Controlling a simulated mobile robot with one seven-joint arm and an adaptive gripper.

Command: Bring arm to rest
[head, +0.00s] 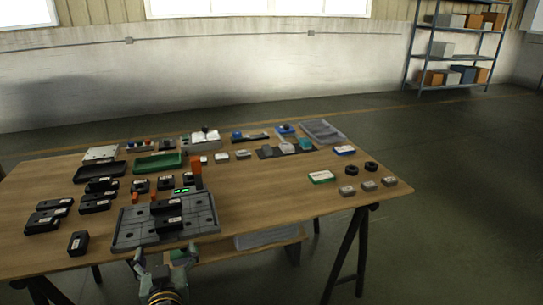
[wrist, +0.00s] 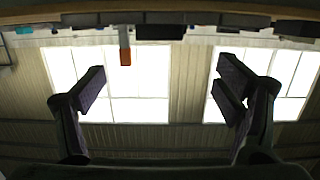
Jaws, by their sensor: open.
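My gripper (head: 166,262) is at the front edge of the wooden table (head: 270,205), low in the head view, just in front of a grey fixture plate (head: 125,236). In the wrist view, my gripper (wrist: 165,90) shows two dark fingers spread wide apart. Nothing is between them. Behind the fingers are bright windows and the wall. The table edge (wrist: 230,18) runs along the top of the wrist view, with an orange block (wrist: 125,57) sticking out from it.
The plate carries black blocks (head: 168,223), with an orange upright (head: 197,170) behind it. Black parts, a green tray (head: 158,162) and small boxes cover much of the table. A shelf rack (head: 455,50) stands at the far wall.

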